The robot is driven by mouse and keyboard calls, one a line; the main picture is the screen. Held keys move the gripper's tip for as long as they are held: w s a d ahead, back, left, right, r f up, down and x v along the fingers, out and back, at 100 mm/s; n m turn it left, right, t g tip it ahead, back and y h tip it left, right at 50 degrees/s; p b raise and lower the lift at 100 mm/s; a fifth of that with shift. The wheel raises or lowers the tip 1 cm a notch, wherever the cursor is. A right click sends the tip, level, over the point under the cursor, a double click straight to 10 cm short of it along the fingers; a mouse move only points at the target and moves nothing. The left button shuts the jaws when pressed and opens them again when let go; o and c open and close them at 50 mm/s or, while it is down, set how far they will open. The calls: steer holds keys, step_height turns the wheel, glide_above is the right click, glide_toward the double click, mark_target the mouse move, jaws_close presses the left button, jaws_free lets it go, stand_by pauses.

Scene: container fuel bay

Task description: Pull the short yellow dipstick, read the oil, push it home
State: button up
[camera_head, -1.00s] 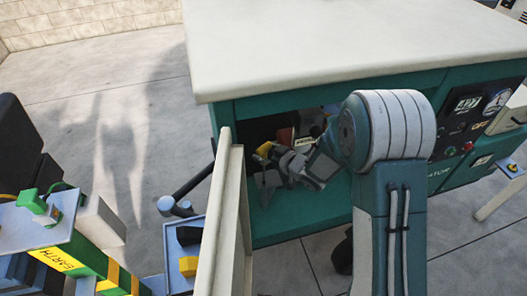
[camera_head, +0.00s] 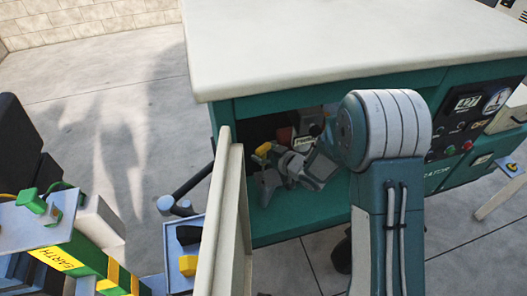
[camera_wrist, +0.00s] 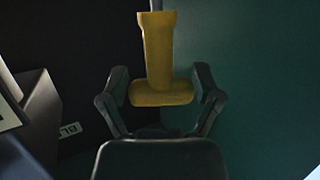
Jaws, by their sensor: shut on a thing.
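The yellow dipstick (camera_wrist: 157,50) has a tapered handle with a wide flange at its near end. A thin grey rod shows beyond the handle at the top of the wrist view. My gripper (camera_wrist: 160,86) has its two dark fingers against either side of the flange and is shut on it. In the head view my gripper (camera_head: 277,170) is inside the open bay of the green generator cabinet (camera_head: 285,228). The yellow handle (camera_head: 263,149) shows small at its tip. The rod's far end and any oil mark on it are hidden.
An open cream door (camera_head: 225,215) stands at the bay's left side. A pale top (camera_head: 350,40) overhangs the bay. A control panel (camera_head: 475,115) is at the right. A green and yellow earth stand (camera_head: 80,265) is at the lower left.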

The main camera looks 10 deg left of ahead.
mark_target(264, 165)
steer(key=shift+f, duration=5.8)
steer(key=o, duration=0.9)
steer(key=v, duration=1.2)
